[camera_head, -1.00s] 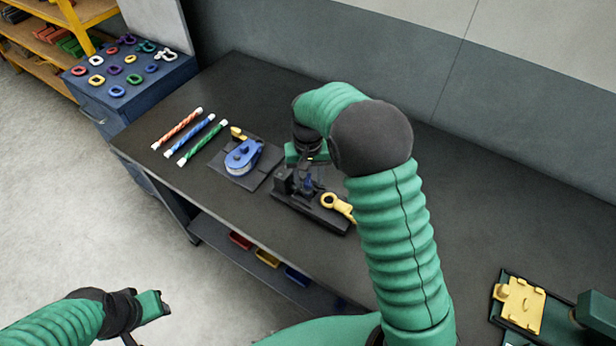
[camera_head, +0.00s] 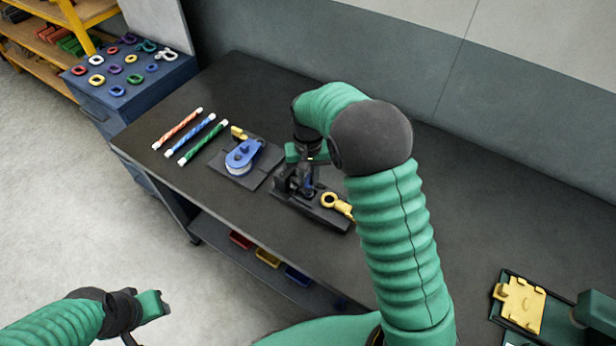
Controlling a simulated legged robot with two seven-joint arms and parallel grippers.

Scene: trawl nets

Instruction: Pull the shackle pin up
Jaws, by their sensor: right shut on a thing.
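My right gripper (camera_head: 306,168) points down over a black fixture (camera_head: 325,216) on the dark workbench. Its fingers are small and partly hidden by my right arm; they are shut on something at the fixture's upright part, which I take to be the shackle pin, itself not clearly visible. A small blue part (camera_head: 308,184) shows just below the fingers. A yellow eye-shaped piece (camera_head: 337,204) lies at the fixture's right end. My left gripper (camera_head: 161,304) is at the lower left, away from the bench, and appears empty with its fingers apart.
A blue pulley block (camera_head: 243,153) sits on a dark plate left of the fixture. Several striped rope pieces (camera_head: 190,136) lie farther left. A yellow part (camera_head: 522,303) sits in a tray at the lower right. The bench's back is clear.

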